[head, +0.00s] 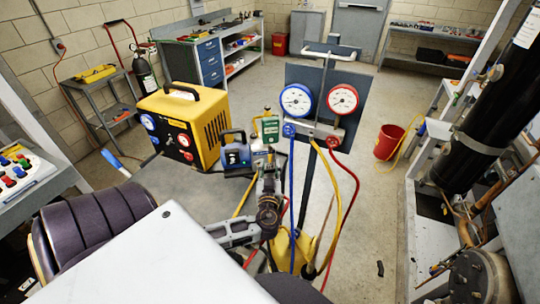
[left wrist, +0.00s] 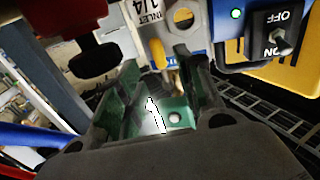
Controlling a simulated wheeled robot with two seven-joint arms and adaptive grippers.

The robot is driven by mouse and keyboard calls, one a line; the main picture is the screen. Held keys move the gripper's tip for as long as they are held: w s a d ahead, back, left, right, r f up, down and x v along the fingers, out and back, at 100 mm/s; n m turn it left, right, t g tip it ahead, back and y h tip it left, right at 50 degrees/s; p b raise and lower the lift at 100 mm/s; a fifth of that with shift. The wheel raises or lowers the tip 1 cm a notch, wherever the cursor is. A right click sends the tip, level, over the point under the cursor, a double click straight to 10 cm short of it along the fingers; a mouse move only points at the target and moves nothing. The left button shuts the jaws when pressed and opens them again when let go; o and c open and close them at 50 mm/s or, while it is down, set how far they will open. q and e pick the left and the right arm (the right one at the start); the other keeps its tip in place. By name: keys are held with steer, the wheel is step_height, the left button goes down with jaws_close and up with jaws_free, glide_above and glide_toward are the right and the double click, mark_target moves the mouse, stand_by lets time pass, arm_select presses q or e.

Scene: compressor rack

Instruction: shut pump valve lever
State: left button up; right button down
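The blue pump (head: 236,154) stands beyond my left gripper (head: 268,178), close to its fingertips. In the left wrist view the pump's front shows an inlet label (left wrist: 183,18) and an ON/OFF switch (left wrist: 276,35). A small yellow lever (left wrist: 157,54) hangs below the label, pointing down in the picture. My left gripper (left wrist: 157,65) has its fingers apart, one on each side of the lever. I cannot tell whether either finger touches it. In the head view the gripper hides this part of the pump. My right gripper is not in view.
A yellow recovery machine (head: 192,122) stands left of the pump. The gauge manifold (head: 318,129) with blue, yellow and red hoses is close on the right. A red body with a black knob (left wrist: 95,52) is near the left finger. A red bucket (head: 389,141) stands on the floor.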

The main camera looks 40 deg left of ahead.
mark_target(270, 158)
arm_select(q)
steer(key=shift+p+x, duration=0.4)
steer(key=shift+x, duration=1.9)
steer(key=shift+c, duration=0.4)
jaws_close()
